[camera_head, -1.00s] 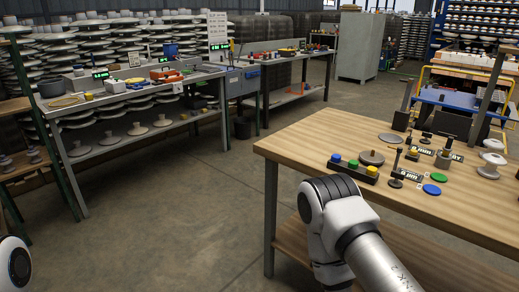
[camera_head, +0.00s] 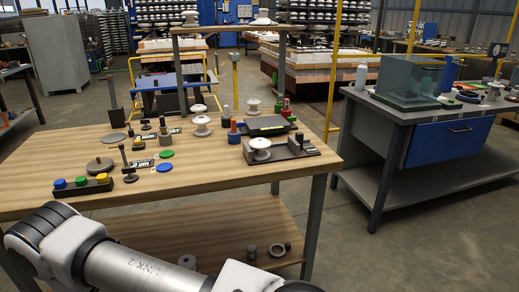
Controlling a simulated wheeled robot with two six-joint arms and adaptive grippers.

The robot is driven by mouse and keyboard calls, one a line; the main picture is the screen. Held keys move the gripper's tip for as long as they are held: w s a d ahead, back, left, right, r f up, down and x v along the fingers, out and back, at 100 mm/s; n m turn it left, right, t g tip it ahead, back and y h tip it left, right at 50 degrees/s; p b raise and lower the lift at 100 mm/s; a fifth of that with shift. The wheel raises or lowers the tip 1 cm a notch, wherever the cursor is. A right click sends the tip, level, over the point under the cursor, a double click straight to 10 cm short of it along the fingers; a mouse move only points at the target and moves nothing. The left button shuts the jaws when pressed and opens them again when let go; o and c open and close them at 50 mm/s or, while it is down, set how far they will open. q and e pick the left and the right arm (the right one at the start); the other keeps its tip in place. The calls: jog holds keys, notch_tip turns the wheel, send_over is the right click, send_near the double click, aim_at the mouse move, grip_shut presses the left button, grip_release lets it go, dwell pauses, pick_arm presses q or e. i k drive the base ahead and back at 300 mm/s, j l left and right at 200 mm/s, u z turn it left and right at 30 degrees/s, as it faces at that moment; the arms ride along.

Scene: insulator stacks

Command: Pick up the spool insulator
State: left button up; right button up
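Several white insulators stand on the wooden table, and I cannot tell for sure which is the spool insulator. One spool-shaped white insulator (camera_head: 202,126) stands upright near the table's middle. Another white piece (camera_head: 198,109) is just behind it. A third white spool-shaped piece (camera_head: 253,106) stands near the back edge. A white insulator (camera_head: 261,148) sits at a dark metal fixture on the right of the table. Only links of my arms show at the bottom edge; neither gripper is in view.
The wooden table (camera_head: 60,166) also holds a button box (camera_head: 82,187), a round disc (camera_head: 100,165), green and blue discs, and small stands. A lower shelf (camera_head: 190,225) holds small parts. A bench (camera_head: 385,118) with a glass tank stands right, across open floor.

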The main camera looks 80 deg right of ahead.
aim_at(261, 145)
jog(key=z, duration=2.45)
